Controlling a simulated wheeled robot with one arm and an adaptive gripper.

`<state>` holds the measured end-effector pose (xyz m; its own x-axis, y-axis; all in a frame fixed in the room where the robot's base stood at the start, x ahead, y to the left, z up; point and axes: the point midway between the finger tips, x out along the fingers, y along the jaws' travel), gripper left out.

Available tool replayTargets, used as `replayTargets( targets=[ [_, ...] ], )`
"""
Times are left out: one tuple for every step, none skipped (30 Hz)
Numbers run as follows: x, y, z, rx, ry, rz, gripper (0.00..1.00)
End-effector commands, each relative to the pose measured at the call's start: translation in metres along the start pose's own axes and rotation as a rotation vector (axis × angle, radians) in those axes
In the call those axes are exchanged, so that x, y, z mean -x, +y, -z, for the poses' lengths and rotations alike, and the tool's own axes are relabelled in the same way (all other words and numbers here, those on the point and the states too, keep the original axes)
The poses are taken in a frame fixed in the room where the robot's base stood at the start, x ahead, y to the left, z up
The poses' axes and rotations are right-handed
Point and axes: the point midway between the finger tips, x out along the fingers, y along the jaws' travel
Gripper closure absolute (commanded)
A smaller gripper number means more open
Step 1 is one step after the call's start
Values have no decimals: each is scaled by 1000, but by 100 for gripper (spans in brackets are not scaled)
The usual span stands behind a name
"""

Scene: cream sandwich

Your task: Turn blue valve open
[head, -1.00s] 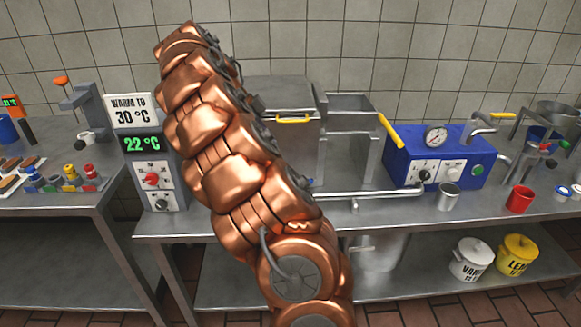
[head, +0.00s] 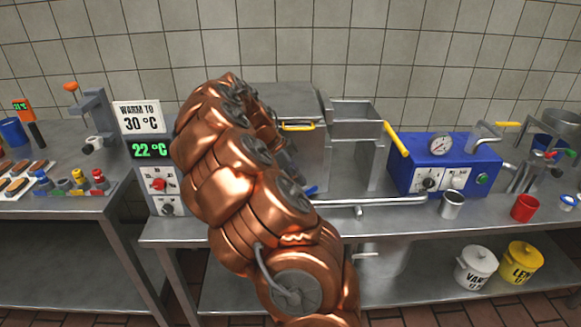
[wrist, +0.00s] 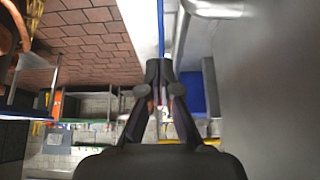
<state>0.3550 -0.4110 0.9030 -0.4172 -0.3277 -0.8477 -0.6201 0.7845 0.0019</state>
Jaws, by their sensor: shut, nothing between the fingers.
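A small blue handle (head: 310,190) shows beside my arm, near the left end of the steel pipe below the machine with the grey hopper. Most of it is hidden by my arm. In the wrist view a narrow blue bar (wrist: 161,28) runs down from the top edge to my fingertips; it looks like the same handle. My gripper (wrist: 158,72) is shut and empty, with its tips close to the bar's lower end. I cannot tell whether they touch. In the head view the gripper is mostly hidden behind my copper arm.
A steel pipe (head: 375,202) runs along the table front. A grey hopper machine (head: 355,120) and a blue gauge box (head: 408,177) stand behind it. A metal cup (head: 452,207) and red cup (head: 524,208) are to the right. A display (head: 151,150) reads 22 °C.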

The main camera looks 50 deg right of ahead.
Motion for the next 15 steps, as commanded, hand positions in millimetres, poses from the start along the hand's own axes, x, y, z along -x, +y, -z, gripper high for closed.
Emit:
replayTargets(
  targets=[
    [-5,1,2,-2,0,-2,100],
    [-8,0,2,-1,0,-1,100],
    [-11,0,2,-1,-1,1,100],
    [-13,0,2,0,-1,2,100],
    [-15,-1,2,0,0,2,100],
    [-17,0,2,1,0,2,100],
    [-19,0,2,1,0,2,100],
    [-20,0,2,1,0,2,100],
    [-21,0,2,1,0,2,100],
    [-21,0,2,1,0,2,100],
    [-21,0,2,1,0,2,100],
    [-22,0,2,1,0,2,100],
    [-22,0,2,1,0,3,100],
    [-22,0,2,1,0,3,100],
    [-22,0,2,1,0,3,100]
  ],
)
